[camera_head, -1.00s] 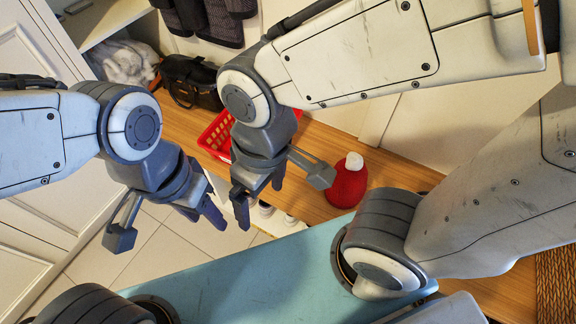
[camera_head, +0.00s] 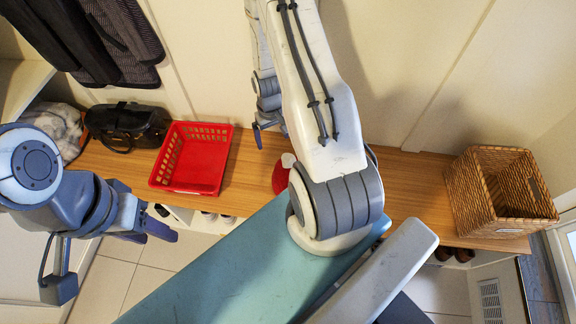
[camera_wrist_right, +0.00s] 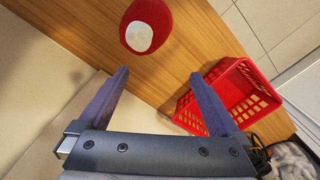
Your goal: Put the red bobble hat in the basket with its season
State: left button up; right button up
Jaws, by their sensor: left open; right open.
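The red bobble hat (camera_head: 281,178) lies on the wooden bench, mostly hidden behind my right arm in the head view. The right wrist view shows the hat (camera_wrist_right: 157,14) with its white bobble, beyond the fingertips and apart from them. A red plastic basket (camera_head: 190,186) stands on the bench left of the hat. A wicker basket (camera_head: 466,205) stands at the right end. My right gripper (camera_wrist_right: 158,76) is open and empty; in the head view it is partly hidden behind its arm. My left gripper (camera_head: 108,260) is open and empty over the floor at the left.
A black bag (camera_head: 126,124) and a grey-white furry item (camera_head: 56,124) are left of the red basket. Dark clothing (camera_head: 90,40) hangs above. Shoes are partly visible under the bench (camera_head: 410,195). The bench between hat and wicker basket looks clear.

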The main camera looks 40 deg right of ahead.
jog(key=shift+m, duration=0.7)
jog(key=s+d+f, duration=0.1)
jog(key=d, duration=0.1)
jog(key=s+d+f+p, duration=0.1)
jog(key=s+d+f, duration=0.1)
jog(key=shift+f, duration=0.2)
notch_tip(320, 180, down, 6)
jog(key=b, duration=0.5)
jog(key=shift+r, duration=0.25)
notch_tip(320, 180, down, 5)
jog(key=b, duration=0.5)
jog(key=shift+w, duration=0.1)
pick_arm(q)
notch_tip(320, 180, down, 8)
pick_arm(e)
grip_shut()
